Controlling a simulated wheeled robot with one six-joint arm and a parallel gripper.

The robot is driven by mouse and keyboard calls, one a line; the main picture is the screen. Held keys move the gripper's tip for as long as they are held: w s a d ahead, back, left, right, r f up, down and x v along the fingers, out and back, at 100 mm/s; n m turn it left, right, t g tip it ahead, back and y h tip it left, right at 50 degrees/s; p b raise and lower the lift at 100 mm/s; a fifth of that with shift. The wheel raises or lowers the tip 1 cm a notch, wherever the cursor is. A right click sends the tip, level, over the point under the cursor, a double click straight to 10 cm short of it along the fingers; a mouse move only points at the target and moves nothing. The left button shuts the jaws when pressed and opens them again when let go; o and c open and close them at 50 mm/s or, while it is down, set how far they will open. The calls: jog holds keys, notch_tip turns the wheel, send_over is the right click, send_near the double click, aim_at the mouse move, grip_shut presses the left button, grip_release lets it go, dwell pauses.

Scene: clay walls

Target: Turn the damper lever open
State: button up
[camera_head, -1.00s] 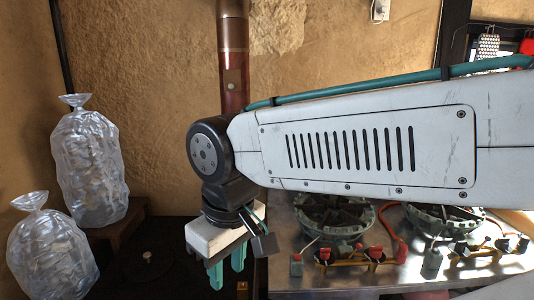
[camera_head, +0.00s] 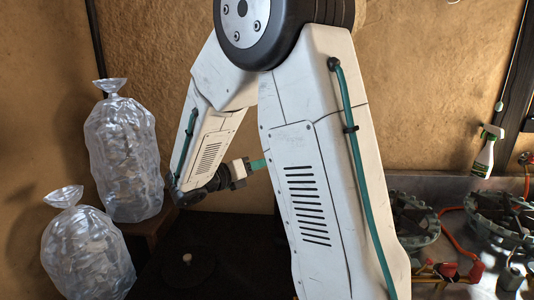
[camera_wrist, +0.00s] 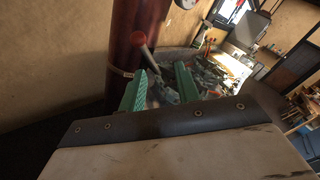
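In the wrist view the damper lever (camera_wrist: 147,60) is a thin grey rod with a red knob (camera_wrist: 138,38) on its end, in front of a dark red stovepipe (camera_wrist: 136,50). My gripper (camera_wrist: 164,70) has its two green fingers spread apart and nothing visibly clamped. The rod's lower part shows near the left fingertip, between the fingers in the picture; whether it touches cannot be told. In the head view my gripper (camera_head: 257,164) points right, its fingertips partly hidden by my arm. The pipe and lever are hidden there.
Two clear plastic bags (camera_head: 125,155) (camera_head: 86,255) stand at the left. A dark stove top (camera_head: 190,270) lies below my gripper. A clay wall stands behind.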

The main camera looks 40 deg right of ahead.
jog(key=shift+n+t, duration=0.5)
jog(key=shift+n, duration=0.1)
jog(key=d, duration=0.2)
jog(key=w+d, duration=0.1)
jog(key=d, duration=0.4)
jog(key=shift+w+d+f, duration=0.1)
jog(key=shift+w+d, duration=0.2)
jog(key=shift+d, duration=0.1)
